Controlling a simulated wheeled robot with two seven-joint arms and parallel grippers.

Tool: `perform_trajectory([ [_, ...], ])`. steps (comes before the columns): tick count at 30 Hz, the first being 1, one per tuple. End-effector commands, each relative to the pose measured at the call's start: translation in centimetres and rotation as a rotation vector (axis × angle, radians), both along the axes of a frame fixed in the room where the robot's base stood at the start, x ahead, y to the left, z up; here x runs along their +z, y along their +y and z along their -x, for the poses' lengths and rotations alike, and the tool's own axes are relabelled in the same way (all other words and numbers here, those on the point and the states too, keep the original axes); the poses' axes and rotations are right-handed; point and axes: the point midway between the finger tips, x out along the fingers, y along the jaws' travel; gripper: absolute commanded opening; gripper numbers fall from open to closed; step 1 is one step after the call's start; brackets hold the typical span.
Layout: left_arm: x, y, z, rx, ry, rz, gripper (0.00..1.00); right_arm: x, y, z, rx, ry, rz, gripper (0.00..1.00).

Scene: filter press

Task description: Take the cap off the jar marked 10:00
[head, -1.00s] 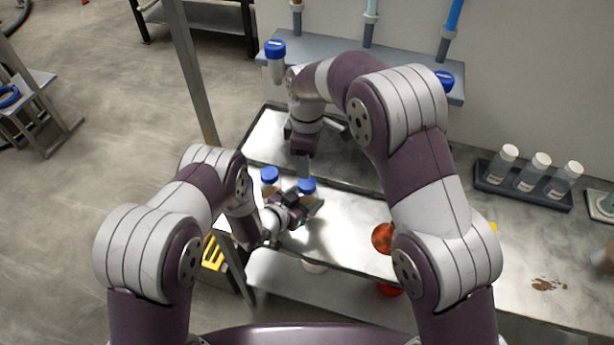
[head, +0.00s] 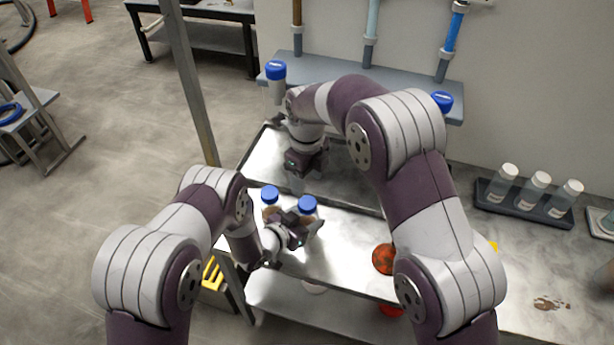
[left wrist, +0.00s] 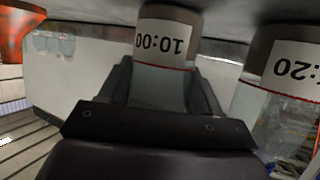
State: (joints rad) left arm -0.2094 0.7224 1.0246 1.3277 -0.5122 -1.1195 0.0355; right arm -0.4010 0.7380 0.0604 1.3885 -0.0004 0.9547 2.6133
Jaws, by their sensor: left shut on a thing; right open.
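The jar marked 10:00 (left wrist: 160,60) stands between the fingers of my left gripper (left wrist: 160,95), which is shut on it. The picture is inverted there, so the label reads upside down. In the head view its blue cap (head: 307,203) is on top, just beyond my left gripper (head: 305,228). A second jar (left wrist: 280,85), with a label ending in :20, stands beside it; its blue cap (head: 270,192) is to the left. My right gripper (head: 298,182) is open, pointing down above and behind the two caps, apart from them as far as I can tell.
Two more blue-capped jars (head: 276,75) (head: 442,101) are on the back shelf (head: 330,72). A rack (head: 520,202) with three white-capped bottles stands right. An orange-red round thing (head: 383,259) is on the bench, partly behind my right arm. The metal bench (head: 345,235) is clear between.

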Motion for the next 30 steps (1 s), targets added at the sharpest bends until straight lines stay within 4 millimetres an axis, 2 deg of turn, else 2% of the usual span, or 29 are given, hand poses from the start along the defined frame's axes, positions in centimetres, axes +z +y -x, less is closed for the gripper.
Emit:
perform_trajectory([
  [4, 0.0, 0.0, 0.0, 0.0, 0.0, 0.0, 0.0, -1.1, 0.0, 0.0, -0.068, 0.002, 0.001, 0.6],
  [12, 0.0, 0.0, 0.0, 0.0, 0.0, 0.0, 0.0, -6.1, 0.0, 0.1, -0.068, 0.003, 0.001, 0.6],
  [15, 0.0, 0.0, 0.0, 0.0, 0.0, 0.0, 0.0, -7.3, 0.0, 0.0, -0.067, 0.002, 0.001, 0.6],
  [25, 0.0, 0.0, 0.0, 0.0, 0.0, 0.0, 0.0, -8.0, 0.0, 0.0, -0.066, 0.0, 0.0, 0.6],
  [26, 0.0, 0.0, 0.0, 0.0, 0.0, 0.0, 0.0, -8.1, 0.0, 0.0, -0.066, 0.0, 0.0, 0.54],
  [27, 0.0, 0.0, 0.0, 0.0, 0.0, 0.0, 0.0, -8.0, 0.0, 0.0, -0.066, 0.0, 0.0, 0.4],
  [30, 0.0, 0.0, 0.0, 0.0, 0.0, 0.0, 0.0, -8.0, 0.0, 0.0, -0.066, 0.0, 0.0, 0.1],
])
